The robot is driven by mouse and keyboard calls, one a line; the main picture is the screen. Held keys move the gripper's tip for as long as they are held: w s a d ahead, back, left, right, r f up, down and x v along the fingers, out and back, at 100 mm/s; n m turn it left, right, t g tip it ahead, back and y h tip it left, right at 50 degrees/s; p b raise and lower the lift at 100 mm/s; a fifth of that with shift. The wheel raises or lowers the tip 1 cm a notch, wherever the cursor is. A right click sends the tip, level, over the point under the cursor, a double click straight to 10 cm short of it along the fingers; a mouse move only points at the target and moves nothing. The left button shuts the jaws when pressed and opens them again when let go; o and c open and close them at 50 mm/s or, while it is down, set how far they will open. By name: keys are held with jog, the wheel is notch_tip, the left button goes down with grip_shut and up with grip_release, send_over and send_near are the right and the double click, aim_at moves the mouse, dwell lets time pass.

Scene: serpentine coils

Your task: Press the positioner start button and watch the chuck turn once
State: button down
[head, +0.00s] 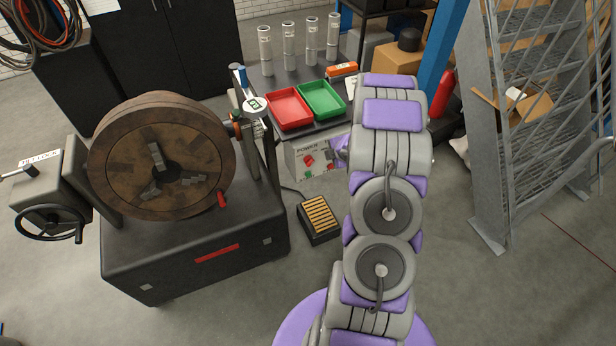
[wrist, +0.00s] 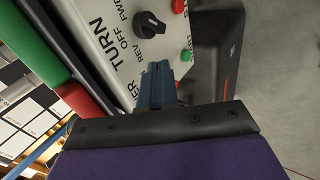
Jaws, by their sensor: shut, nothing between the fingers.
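The chuck (head: 162,160) is a brown round disc with grey jaws on the dark positioner (head: 195,250) at the left in the head view. A pale control panel (head: 318,157) stands under the bench top, with red controls and the word POWER. In the wrist view the panel (wrist: 120,65) shows a black TURN knob (wrist: 150,24), a red button (wrist: 179,6) and a green button (wrist: 186,56). My gripper (wrist: 158,70) is shut and empty in front of the panel, left of and just below the green button. I cannot tell whether it touches the panel. My arm hides the panel's right side in the head view.
A red tray (head: 290,124) and a green tray (head: 341,113) sit on the bench above the panel, with several clear cylinders behind. A yellow-topped foot pedal (head: 320,214) lies on the floor. Metal stairs (head: 535,120) stand at the right.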

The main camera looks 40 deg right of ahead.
aim_at(308, 174)
jog(key=s+a+f+n+t+y, duration=0.2)
jog(key=s+a+f+y, duration=0.1)
jog(key=f, duration=0.3)
jog(key=s+a+f+n+t+y+b, duration=0.1)
jog(key=s+a+f+n+t+y, duration=0.1)
jog(key=f, duration=0.5)
jog(key=shift+s+a+f+n+y, duration=0.3)
jog(key=shift+s+a+n+y, duration=0.2)
jog(key=shift+s+a+y, duration=0.55)
jog(key=shift+w+d, duration=0.15)
jog(key=shift+w, duration=0.2)
jog(key=w+d, duration=0.2)
jog(key=w, duration=0.6)
jog(key=shift+w, duration=0.2)
jog(key=shift+w, duration=0.2)
dwell(0.5)
jog(key=shift+w+d+r, duration=0.1)
jog(key=shift+w, duration=0.05)
